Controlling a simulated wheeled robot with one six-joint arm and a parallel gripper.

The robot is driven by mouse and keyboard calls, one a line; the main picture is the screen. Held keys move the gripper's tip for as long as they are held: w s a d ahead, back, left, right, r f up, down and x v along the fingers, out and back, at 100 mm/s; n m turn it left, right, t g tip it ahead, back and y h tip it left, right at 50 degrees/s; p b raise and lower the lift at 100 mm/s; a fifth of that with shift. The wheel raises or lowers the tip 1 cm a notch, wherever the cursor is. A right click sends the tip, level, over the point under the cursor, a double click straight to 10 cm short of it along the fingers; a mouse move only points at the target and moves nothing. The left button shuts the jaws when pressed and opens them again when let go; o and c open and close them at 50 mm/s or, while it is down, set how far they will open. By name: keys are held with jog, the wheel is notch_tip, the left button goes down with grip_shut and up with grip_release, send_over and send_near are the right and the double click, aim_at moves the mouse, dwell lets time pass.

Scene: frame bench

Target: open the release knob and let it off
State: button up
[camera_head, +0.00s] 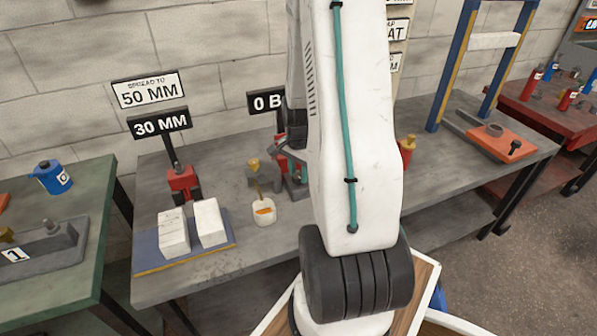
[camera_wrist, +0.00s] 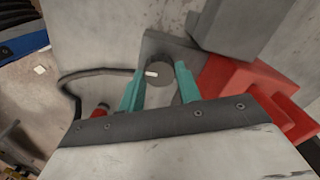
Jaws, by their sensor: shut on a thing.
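The release knob (camera_wrist: 158,70) is a round dark grey cap with a short white mark, seen from above in the wrist view. It sits on a grey block beside a red body (camera_wrist: 235,80). My gripper (camera_wrist: 160,76) has two teal fingers, one on each side of the knob, shut on it. In the head view my white arm stands in front of this spot and hides the knob. Part of a red unit (camera_head: 284,165) shows at the arm's left edge, below a black sign reading "0 B" (camera_head: 266,101), cut off by the arm.
Left on the grey bench (camera_head: 225,275) are two white blocks (camera_head: 190,228) on a blue plate, a red clamp-like tool (camera_head: 183,184) and a white pot (camera_head: 264,212). A dark hose (camera_wrist: 75,80) curves left of my gripper. A blue-and-yellow frame (camera_head: 455,65) stands right.

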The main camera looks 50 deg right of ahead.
jog(key=n, duration=0.7)
jog(key=shift+n, duration=0.4)
jog(key=n, duration=0.3)
jog(key=shift+w+n, duration=0.1)
jog(key=shift+n, duration=2.1)
jog(key=o, duration=1)
jog(key=shift+c, duration=0.2)
